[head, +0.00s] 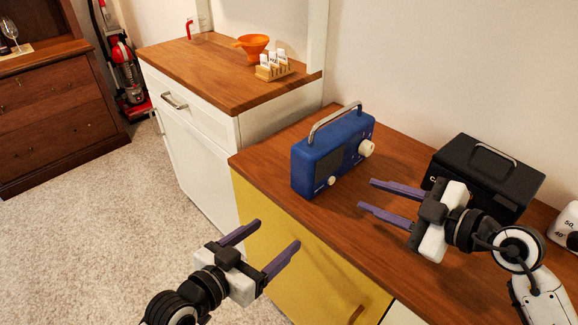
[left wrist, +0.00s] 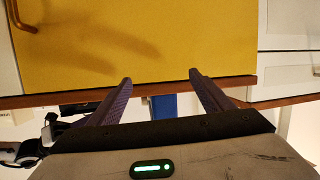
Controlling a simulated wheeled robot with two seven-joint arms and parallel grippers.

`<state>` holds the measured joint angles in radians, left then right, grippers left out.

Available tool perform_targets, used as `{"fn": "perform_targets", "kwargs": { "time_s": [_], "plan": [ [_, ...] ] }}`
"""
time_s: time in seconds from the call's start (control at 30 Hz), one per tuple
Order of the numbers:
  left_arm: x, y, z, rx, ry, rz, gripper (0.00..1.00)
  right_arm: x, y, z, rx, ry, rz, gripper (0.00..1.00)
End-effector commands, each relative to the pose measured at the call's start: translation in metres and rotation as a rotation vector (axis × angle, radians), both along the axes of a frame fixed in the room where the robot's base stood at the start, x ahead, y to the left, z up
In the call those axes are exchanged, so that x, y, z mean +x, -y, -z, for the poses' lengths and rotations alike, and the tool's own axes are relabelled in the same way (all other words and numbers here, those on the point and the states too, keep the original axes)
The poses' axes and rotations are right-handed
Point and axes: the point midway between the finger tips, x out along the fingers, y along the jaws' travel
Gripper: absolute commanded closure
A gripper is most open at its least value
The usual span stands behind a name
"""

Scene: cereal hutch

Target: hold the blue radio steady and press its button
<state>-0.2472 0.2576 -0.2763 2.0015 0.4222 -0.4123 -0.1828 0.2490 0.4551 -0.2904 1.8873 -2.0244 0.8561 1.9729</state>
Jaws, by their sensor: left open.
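The blue radio (head: 330,155) stands upright on the wooden counter, its metal handle raised. A large pale knob (head: 366,148) and a small pale knob (head: 332,181) show on it; I cannot tell which part is the button. My left gripper (head: 277,232) is open and empty in front of the yellow cabinet, apart from the radio. In the left wrist view a strip of the radio (left wrist: 163,106) shows between the open fingers (left wrist: 160,76), beyond the counter edge. My right gripper (head: 366,193) is open and empty over the counter, to the right of the radio, its fingers pointing left.
A black box with a handle (head: 480,170) stands right of the radio, behind my right gripper. A white item (head: 565,225) is at the right edge. A higher counter (head: 205,75) at the left holds an orange funnel (head: 252,45) and a small rack (head: 273,70).

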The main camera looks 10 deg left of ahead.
Motion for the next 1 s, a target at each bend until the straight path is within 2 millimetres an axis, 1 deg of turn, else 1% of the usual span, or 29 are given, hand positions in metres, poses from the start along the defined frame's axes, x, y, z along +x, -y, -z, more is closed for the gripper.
{"fn": "perform_targets", "kwargs": {
  "time_s": [0.03, 0.07, 0.1, 0.17, 0.2, 0.3, 0.4, 0.5, 0.67, 1.0],
  "plan": [
    [0.018, 0.003, -0.029, -0.011, 0.066, 0.022, 0.27, 0.0, 0.0, 0.0, 0.0, 0.0, 0.0, 0.69],
    [0.026, 0.005, -0.044, -0.019, 0.098, 0.034, 0.27, 0.0, 0.0, 0.0, 0.0, 0.0, 0.0, 0.69],
    [0.035, 0.008, -0.063, -0.028, 0.139, 0.049, 0.27, 0.0, 0.0, 0.0, 0.0, 0.0, 0.0, 0.69],
    [0.048, 0.014, -0.079, -0.04, 0.174, 0.09, 0.27, 0.0, 0.0, 0.0, 0.0, 0.0, 0.0, 0.69],
    [0.054, 0.018, -0.09, -0.049, 0.197, 0.112, 0.27, 0.0, 0.0, 0.0, 0.0, 0.0, 0.0, 0.69],
    [0.068, 0.023, -0.113, -0.065, 0.241, 0.152, 0.27, 0.0, 0.0, 0.0, 0.0, 0.0, 0.0, 0.69],
    [0.076, 0.025, -0.127, -0.075, 0.269, 0.174, 0.27, 0.0, 0.0, 0.0, 0.0, 0.0, 0.0, 0.69],
    [0.081, 0.027, -0.134, -0.081, 0.281, 0.184, 0.27, 0.0, 0.0, 0.0, 0.0, 0.0, 0.0, 0.69],
    [0.094, 0.036, -0.137, -0.085, 0.284, 0.186, 0.27, 0.0, 0.0, 0.0, 0.0, 0.0, 0.0, 0.69],
    [0.141, 0.072, -0.136, -0.086, 0.281, 0.186, 0.27, 0.0, 0.0, 0.0, 0.0, 0.0, 0.0, 0.69]
  ]
}}
